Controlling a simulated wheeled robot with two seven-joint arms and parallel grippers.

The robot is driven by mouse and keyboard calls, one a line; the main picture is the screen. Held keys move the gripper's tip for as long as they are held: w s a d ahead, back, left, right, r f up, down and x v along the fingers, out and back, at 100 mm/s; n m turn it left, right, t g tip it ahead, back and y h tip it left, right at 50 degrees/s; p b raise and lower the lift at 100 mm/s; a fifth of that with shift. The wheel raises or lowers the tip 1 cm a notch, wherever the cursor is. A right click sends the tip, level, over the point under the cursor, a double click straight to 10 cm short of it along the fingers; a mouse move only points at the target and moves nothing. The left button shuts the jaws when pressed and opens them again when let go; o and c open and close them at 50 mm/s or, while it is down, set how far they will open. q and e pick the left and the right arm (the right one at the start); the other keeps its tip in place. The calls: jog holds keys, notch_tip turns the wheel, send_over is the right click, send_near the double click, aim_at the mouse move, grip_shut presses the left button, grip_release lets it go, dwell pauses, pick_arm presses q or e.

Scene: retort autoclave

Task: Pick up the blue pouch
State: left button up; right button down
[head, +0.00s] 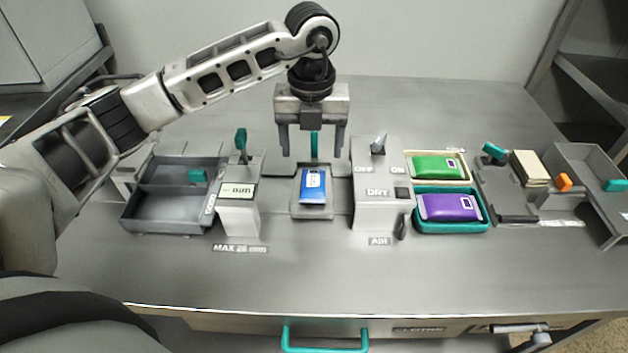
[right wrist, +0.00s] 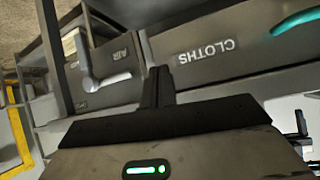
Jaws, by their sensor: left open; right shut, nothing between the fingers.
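The blue pouch (head: 313,186) has a white label and lies on a small grey plate (head: 327,212) in the middle of the table. My left gripper (head: 311,152) is open and points down above and slightly behind the pouch, with its fingers apart and nothing between them. A teal upright part stands behind the pouch, seen between the fingers. My right gripper (right wrist: 160,85) shows in the right wrist view, shut and empty, in front of the drawer front marked CLOTHS. The right gripper is not seen in the head view.
A gauge block (head: 238,212) stands left of the pouch, and a DRY box (head: 380,212) stands right. Green (head: 437,167) and purple (head: 450,208) pouches lie in trays further right. A grey divided bin (head: 160,212) is at left. The table's front strip is clear.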

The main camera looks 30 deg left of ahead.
aim_at(313, 182)
pick_arm(q)
jog(key=f+p, duration=0.1)
jog(key=f, duration=0.8)
jog(key=shift+w+f, duration=0.15)
jog(key=shift+w, duration=0.05)
jog(key=shift+c, duration=0.3)
jog(key=c, duration=1)
